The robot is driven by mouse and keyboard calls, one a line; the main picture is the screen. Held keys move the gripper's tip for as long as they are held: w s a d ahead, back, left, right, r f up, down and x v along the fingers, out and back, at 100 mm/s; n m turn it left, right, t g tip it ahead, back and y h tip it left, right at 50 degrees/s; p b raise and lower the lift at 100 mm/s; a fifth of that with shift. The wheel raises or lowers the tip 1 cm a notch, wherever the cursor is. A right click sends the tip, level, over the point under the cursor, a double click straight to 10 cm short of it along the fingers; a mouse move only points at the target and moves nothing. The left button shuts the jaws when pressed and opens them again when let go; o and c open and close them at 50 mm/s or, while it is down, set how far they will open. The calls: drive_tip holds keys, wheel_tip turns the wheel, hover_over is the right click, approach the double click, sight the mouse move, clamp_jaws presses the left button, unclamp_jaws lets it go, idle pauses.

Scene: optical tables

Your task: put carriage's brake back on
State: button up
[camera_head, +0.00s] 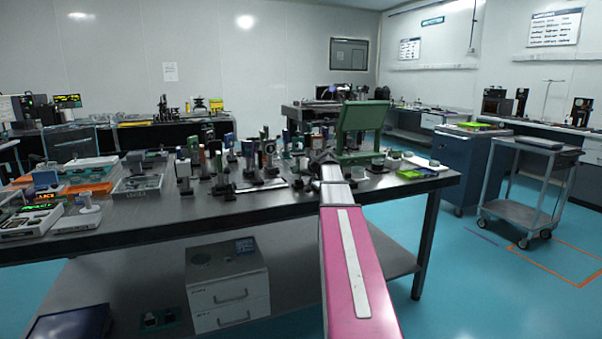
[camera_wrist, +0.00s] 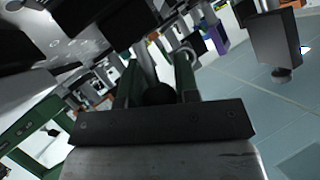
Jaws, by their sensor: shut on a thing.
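My gripper (camera_head: 325,158) is over the right part of the dark optical table (camera_head: 140,228), at the end of my pink and white arm and beside the green frame (camera_head: 358,122). In the wrist view, my gripper (camera_wrist: 158,88) shows two green uprights close around a dark rounded thing (camera_wrist: 158,95), behind a dark bar. My gripper is shut on this thing. Its full shape is hidden, and I cannot tell whether it is the brake. I cannot make out the carriage. A green framed part (camera_wrist: 38,128) with a small dark knob shows at the left of the wrist view.
Several post-mounted optics (camera_head: 215,160) stand close together left of my gripper. A yellow-green tray (camera_head: 417,173) lies near the table's right end.

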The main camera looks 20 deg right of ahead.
drive_tip(key=a+n+h, duration=0.2)
drive_tip(key=shift+s+n+h, duration=0.1)
drive_tip(key=shift+n+h, duration=0.2)
drive_tip(key=shift+h, duration=0.1)
drive_tip(key=shift+a+f+n+h, duration=0.25)
drive_tip(key=shift+a+n+h, duration=0.1)
drive_tip(key=shift+n+h, duration=0.25)
drive_tip(key=shift+a+f+n+h, duration=0.2)
drive_tip(key=shift+a+n+h, duration=0.1)
drive_tip(key=shift+n+h, duration=0.3)
drive_tip(key=o, duration=0.9)
drive_tip(key=v, duration=1)
drive_tip(key=shift+s+a+r, duration=0.15)
drive_tip(key=shift+s+r, duration=0.1)
drive_tip(key=shift+r, duration=0.1)
